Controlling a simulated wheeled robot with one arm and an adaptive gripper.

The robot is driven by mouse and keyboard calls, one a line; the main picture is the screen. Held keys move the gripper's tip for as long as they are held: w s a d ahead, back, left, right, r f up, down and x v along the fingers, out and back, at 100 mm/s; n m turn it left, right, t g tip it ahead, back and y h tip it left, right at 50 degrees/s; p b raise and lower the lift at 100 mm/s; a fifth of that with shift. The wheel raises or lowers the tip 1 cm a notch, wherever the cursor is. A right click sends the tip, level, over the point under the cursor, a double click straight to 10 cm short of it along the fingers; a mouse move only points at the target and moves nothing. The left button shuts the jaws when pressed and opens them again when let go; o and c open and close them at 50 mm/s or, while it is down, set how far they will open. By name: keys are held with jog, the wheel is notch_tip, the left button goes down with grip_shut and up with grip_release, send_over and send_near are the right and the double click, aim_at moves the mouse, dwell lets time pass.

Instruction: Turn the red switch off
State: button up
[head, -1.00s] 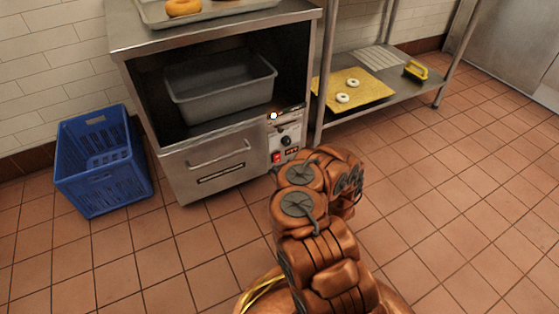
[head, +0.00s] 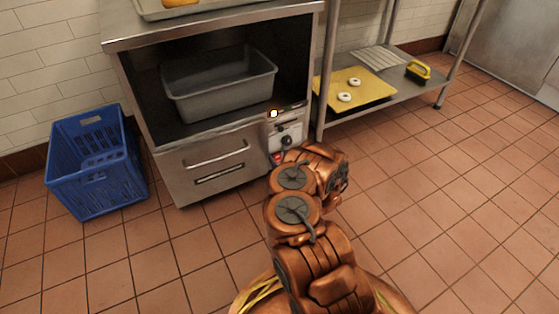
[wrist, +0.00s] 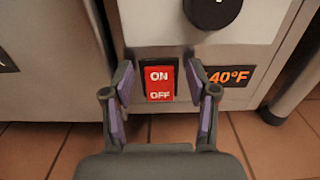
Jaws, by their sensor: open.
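The red switch (wrist: 160,83) is on the lower part of the metal unit's control panel, marked ON at its top and OFF at its bottom. In the head view the red switch (head: 278,158) is partly hidden by my arm. My gripper (wrist: 165,82) is open in the wrist view, its two purple-padded fingers to the left and right of the switch. Nothing is between the fingers except the view of the switch. I cannot tell whether the fingertips touch the panel. In the head view my gripper is hidden behind my arm.
A black knob (wrist: 212,10) sits above the switch, and an orange 40°F display (wrist: 229,76) is to its right. A blue crate (head: 95,165) stands on the floor left of the metal unit (head: 215,172). A metal shelf leg (wrist: 296,85) stands at the right. The tiled floor at right is clear.

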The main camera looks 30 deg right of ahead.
grip_shut()
dwell(0.5)
jog(key=shift+f+t, duration=0.1)
jog(key=shift+t, duration=0.2)
jog(key=shift+f, duration=0.1)
jog(key=shift+s+d+f+t, duration=0.1)
jog(key=shift+s+f+t, duration=0.05)
jog(key=shift+t, duration=1.05)
jog(key=shift+s+f+t, duration=0.15)
jog(key=shift+f+t, duration=0.05)
jog(key=shift+t, duration=0.4)
